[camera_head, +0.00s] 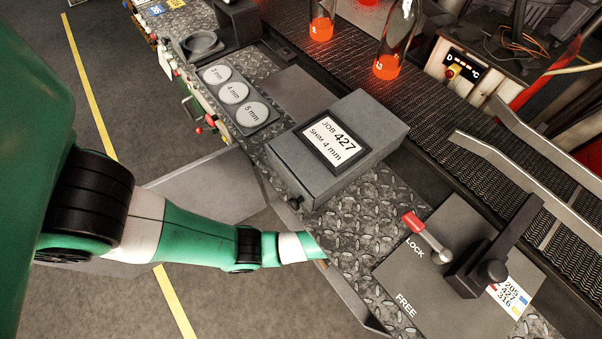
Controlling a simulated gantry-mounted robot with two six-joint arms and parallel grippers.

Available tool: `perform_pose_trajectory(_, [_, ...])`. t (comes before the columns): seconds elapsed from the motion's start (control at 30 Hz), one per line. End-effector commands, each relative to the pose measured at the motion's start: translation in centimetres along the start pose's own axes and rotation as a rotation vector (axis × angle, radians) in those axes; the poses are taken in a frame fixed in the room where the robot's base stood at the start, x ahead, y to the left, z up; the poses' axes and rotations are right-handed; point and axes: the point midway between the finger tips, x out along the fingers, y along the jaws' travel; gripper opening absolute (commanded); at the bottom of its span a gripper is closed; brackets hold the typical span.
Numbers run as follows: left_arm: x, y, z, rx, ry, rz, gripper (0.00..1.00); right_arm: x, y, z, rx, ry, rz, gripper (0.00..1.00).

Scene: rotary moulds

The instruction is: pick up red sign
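I cannot make out a clear red sign. Small red pieces (210,118) show among white and green items along the left side of the bench, too small to identify. A lever with a red grip (412,222) stands on a dark plate marked LOCK and FREE, its grip toward LOCK. My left arm comes in from the left and its visible end meets the bench's front edge. Its gripper is hidden there, so I see no fingers. My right arm and gripper are not in view.
A grey box (370,113) with a display reading JOB 427, SHIM 4 mm sits on the bench (352,216). A tray (265,121) with 3, 4 and 5 mm discs lies left of it. Glowing glass vessels (387,66) stand on the dark conveyor (480,145) behind.

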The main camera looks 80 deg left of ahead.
Motion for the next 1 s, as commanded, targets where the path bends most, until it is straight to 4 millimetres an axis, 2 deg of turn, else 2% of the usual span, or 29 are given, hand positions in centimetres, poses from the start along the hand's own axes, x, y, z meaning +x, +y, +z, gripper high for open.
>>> perform_pose_trajectory(0.03, [0.27,0.05,0.47,0.000,0.000,0.002,0.79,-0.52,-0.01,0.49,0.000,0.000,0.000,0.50])
perform_pose_trajectory(0.23, [0.19,0.08,0.12,0.001,0.000,0.003,0.79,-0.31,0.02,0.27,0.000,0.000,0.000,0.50])
perform_pose_trajectory(0.27, [0.18,0.07,0.12,0.001,0.000,0.003,0.76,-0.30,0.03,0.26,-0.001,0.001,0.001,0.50])
perform_pose_trajectory(0.6, [0.19,0.06,0.14,0.002,0.000,0.002,0.15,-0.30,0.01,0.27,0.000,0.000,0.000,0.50])
perform_pose_trajectory(0.7, [0.19,0.06,0.15,0.002,-0.001,0.002,0.00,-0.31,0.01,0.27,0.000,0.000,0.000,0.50])
perform_pose_trajectory(1.0, [0.19,0.06,0.16,0.002,-0.001,0.002,0.00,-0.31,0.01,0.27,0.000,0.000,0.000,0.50])
